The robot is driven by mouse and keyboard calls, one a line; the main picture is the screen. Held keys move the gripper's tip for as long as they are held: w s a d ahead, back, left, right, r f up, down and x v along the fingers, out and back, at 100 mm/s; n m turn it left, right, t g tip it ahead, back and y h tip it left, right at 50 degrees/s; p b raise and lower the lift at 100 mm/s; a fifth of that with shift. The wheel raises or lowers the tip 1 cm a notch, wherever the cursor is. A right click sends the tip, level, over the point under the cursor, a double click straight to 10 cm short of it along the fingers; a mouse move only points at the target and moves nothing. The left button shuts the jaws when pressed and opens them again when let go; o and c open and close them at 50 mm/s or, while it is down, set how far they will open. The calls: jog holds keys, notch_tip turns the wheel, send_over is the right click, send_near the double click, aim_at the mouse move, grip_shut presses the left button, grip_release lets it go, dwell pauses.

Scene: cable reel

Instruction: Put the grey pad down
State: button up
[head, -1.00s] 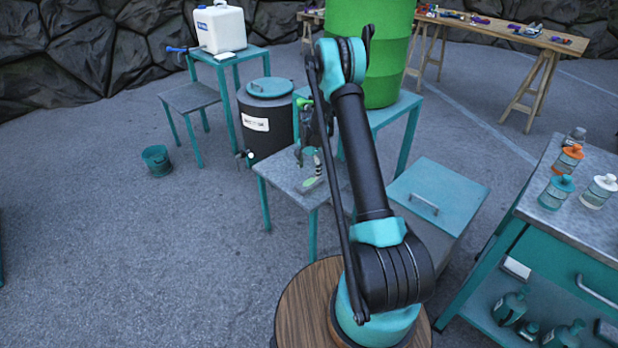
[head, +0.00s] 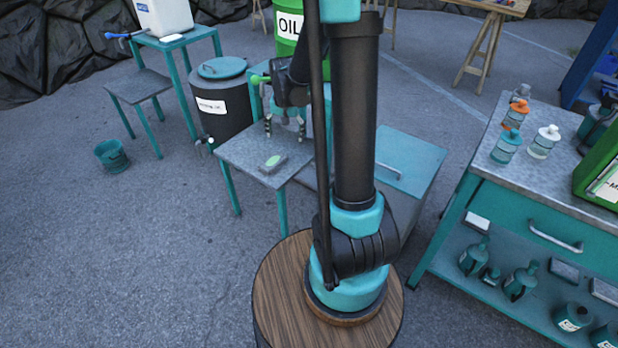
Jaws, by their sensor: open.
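The grey pad (head: 273,163) lies flat near the front of the small grey-topped table (head: 237,150). It is a small block with a green patch on top. My gripper (head: 285,133) is behind and a little above the pad, over the back of the same tabletop. Its two fingers point down, spread apart, with nothing between them. The pad and the fingers are apart. My arm covers the right part of the table.
A dark drum with a teal lid (head: 222,68) stands behind the table, with a tap at its front. A green oil barrel (head: 289,30) is farther back. A teal box (head: 410,160) stands right, then a workbench (head: 560,205) with bottles.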

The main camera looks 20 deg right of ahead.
jog(key=s+d+n+t, duration=0.1)
jog(key=s+n, duration=0.4)
jog(key=s, duration=1.7)
jog(key=shift+s+d+r+t, duration=0.15)
jog(key=shift+s+d+t, duration=0.05)
jog(key=shift+s+t, duration=0.25)
jog(key=shift+w, duration=0.1)
